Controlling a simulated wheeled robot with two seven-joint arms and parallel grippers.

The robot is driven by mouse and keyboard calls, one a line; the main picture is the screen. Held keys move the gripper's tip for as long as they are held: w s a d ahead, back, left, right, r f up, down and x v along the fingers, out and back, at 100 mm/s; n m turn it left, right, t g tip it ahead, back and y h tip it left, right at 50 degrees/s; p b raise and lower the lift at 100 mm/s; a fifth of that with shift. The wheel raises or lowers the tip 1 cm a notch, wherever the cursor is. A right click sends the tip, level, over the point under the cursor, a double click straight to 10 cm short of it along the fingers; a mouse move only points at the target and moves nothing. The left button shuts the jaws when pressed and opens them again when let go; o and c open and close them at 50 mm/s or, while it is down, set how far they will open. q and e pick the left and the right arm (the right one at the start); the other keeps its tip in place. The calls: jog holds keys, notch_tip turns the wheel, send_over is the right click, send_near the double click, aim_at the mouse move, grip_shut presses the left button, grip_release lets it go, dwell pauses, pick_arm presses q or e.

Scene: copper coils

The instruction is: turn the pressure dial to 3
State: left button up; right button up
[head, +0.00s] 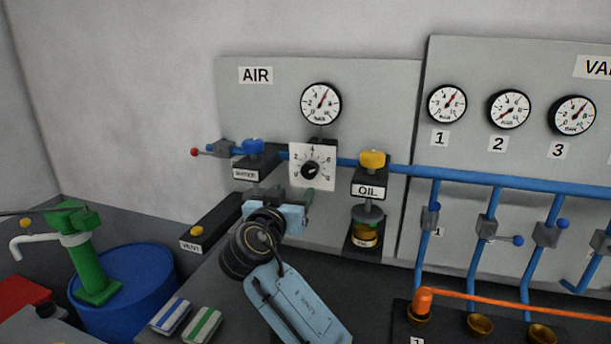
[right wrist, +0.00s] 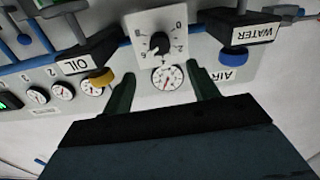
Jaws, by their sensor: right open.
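The pressure dial is a black knob (head: 311,170) on a white square plate (head: 327,151) on the AIR panel. Its scale has 2 at the left, 4 at the top and 6 at the right. The knob's exact setting is too small to read. My right gripper (head: 295,196) is just in front of and below the dial, open and empty. In the right wrist view, upside down, the knob (right wrist: 159,43) lies beyond the gap between the dark green fingers (right wrist: 162,86), with no visible contact. My left gripper is not in view.
A round gauge (head: 321,103) is above the dial. The WATER unit with its blue knob (head: 253,146) is close on the left, the OIL unit with its yellow knob (head: 372,159) on the right. A blue pipe (head: 465,180) runs across. A green pump (head: 88,255) stands far left.

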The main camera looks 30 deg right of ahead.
aim_at(308, 173)
jog(key=p+x, duration=0.1)
jog(key=x, duration=0.9)
jog(key=shift+w+d, duration=0.15)
jog(key=c, duration=1)
